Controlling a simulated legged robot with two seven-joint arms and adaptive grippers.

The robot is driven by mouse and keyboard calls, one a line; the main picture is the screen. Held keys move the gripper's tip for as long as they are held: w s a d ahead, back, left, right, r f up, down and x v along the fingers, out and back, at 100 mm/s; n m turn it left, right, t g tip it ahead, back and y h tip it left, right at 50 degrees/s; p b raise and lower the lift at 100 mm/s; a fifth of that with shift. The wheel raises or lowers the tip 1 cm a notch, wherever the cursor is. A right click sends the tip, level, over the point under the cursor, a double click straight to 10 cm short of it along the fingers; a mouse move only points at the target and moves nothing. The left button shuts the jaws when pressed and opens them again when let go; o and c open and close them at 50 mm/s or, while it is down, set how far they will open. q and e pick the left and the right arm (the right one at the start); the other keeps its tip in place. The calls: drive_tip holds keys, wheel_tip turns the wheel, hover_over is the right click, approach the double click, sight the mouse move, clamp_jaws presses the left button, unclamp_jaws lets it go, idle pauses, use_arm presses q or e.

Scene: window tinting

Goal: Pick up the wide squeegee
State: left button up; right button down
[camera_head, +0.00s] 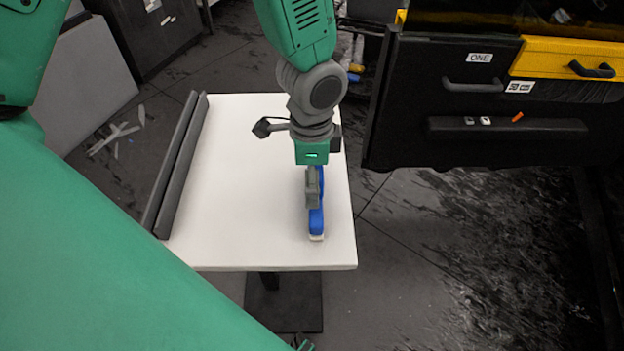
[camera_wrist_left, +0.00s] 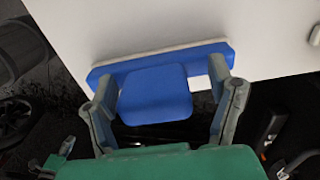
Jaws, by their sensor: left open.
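The wide squeegee (camera_head: 317,222) is blue with a pale edge strip and is over the right part of the white table. In the left wrist view the squeegee (camera_wrist_left: 155,92) shows a long bar and a square block in front of it. My left gripper (camera_head: 313,185) points down at it in the head view. In the left wrist view the open fingers of my left gripper (camera_wrist_left: 160,80) stand either side of the block, with gaps, their tips by the long bar. The gripper hides part of the squeegee in the head view.
The white table (camera_head: 240,180) has two long dark rolls (camera_head: 178,165) along its left edge. Its middle is clear. A black door panel (camera_head: 470,110) with a yellow part stands to the right, apart from the table. Scraps (camera_head: 115,135) lie on the floor at left.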

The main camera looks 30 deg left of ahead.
use_arm(q)
drive_tip(key=shift+d+f, duration=0.2)
drive_tip(key=shift+d+r, duration=0.15)
drive_tip(key=shift+d, duration=0.5)
drive_tip(key=c, duration=1.5)
drive_tip(key=shift+o, duration=0.2)
drive_tip(key=shift+s+a, duration=0.1)
drive_tip(key=shift+a, duration=0.3)
drive_tip(key=shift+a+r, duration=0.1)
drive_tip(key=shift+r, duration=0.25)
drive_tip(key=r+p, duration=0.1)
drive_tip(key=r, duration=0.8)
drive_tip(key=shift+d+r, duration=0.15)
drive_tip(key=shift+d, duration=0.05)
